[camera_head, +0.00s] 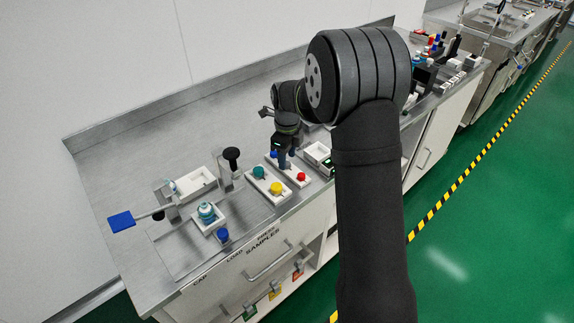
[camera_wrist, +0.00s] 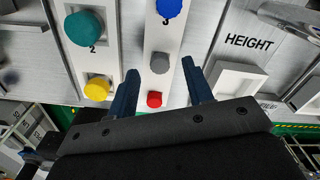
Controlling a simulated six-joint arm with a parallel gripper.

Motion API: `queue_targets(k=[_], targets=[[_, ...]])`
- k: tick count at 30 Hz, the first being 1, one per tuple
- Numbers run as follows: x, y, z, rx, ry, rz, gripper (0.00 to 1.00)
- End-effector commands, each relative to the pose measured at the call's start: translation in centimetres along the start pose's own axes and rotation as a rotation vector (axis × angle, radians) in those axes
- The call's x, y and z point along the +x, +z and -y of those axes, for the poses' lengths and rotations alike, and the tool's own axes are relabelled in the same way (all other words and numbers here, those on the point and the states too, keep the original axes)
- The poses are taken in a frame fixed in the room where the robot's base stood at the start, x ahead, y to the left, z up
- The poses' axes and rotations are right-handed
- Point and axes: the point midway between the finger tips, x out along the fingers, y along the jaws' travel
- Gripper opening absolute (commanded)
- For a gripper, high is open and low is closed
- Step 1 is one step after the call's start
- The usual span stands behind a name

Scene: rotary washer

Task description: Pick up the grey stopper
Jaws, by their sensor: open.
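The grey stopper (camera_wrist: 160,63) sits upright in the white strip marked 3 (camera_wrist: 152,83), between a blue stopper (camera_wrist: 169,7) and a red stopper (camera_wrist: 154,99). My gripper (camera_wrist: 160,67) is open and empty in the wrist view. Its two dark blue fingers show to the left and right of the grey stopper in the picture, with gaps on both sides. I cannot tell how far above the stopper the fingertips are. In the head view my gripper (camera_head: 285,162) is over the same strip and hides the grey stopper.
The strip marked 2 lies to the left with a teal stopper (camera_wrist: 85,28) and a yellow stopper (camera_wrist: 97,88). A white square holder (camera_wrist: 235,82) by the HEIGHT label is to the right. A black-knobbed lever (camera_head: 231,155) stands left of my gripper in the head view.

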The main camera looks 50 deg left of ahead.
Motion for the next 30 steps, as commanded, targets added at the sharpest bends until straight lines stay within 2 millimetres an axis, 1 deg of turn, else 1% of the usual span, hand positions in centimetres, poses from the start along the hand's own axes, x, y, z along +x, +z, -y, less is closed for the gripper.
queue_targets(k=[1, 4, 11, 12, 14, 18, 19, 30], targets=[[0.7, 0.0, 0.0, 0.000, 0.002, -0.001, 0.47], [1.5, 0.0, 0.0, 0.000, 0.001, -0.001, 0.47], [1.7, 0.0, 0.0, 0.000, 0.000, 0.000, 0.47], [1.7, 0.0, 0.0, 0.000, 0.000, 0.000, 0.43], [1.7, 0.0, 0.0, 0.000, 0.000, 0.000, 0.31], [1.7, 0.0, 0.0, 0.000, 0.000, 0.000, 0.04], [1.7, 0.0, 0.0, 0.000, 0.000, 0.000, 0.00], [1.6, 0.0, 0.0, 0.000, 0.000, 0.000, 0.00]])
